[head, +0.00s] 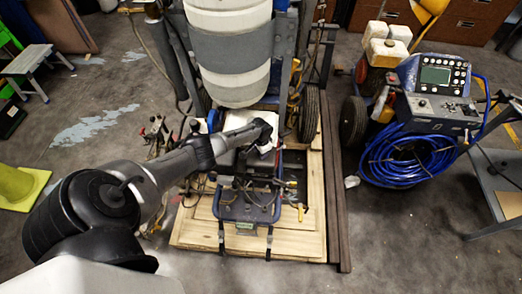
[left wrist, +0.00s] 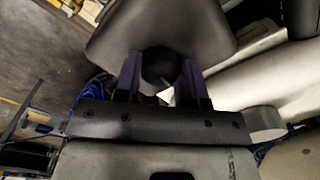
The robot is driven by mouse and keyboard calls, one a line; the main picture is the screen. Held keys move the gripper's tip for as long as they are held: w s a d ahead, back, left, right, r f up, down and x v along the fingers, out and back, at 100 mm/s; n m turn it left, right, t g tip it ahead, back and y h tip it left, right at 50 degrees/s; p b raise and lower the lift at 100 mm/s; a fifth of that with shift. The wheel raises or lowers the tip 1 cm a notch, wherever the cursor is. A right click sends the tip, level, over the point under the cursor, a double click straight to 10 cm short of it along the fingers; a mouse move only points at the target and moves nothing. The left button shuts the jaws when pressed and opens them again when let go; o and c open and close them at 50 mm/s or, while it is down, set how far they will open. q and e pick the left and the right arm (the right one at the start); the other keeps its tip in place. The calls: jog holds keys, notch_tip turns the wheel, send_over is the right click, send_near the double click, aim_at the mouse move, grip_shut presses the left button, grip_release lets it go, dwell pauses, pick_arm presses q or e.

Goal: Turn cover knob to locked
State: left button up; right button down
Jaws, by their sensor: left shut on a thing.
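My left arm reaches in from the left in the head view. Its gripper (head: 264,131) is at the striper, just below the large white and grey drum, and is small and dark there. In the left wrist view the two fingers of my left gripper (left wrist: 161,68) are shut on a round black knob (left wrist: 160,66), one finger on each side. The knob sits against a smooth dark grey cover (left wrist: 160,28). In the head view the knob is hidden by the gripper and arm. No lock marking is readable. My right gripper is in neither view.
The drum (head: 230,50) stands behind the gripper. A wooden pallet (head: 190,232) carries a blue-framed machine (head: 245,207) with cables. A line striper with a control panel (head: 440,80) and a coiled blue hose (head: 405,160) stands right.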

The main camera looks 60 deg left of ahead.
pick_arm(q)
jog(key=shift+n, duration=0.5)
dwell(0.3)
jog(key=o, duration=0.9)
notch_tip(320, 180, up, 14)
jog(key=p, duration=0.5)
jog(key=shift+p, duration=0.3)
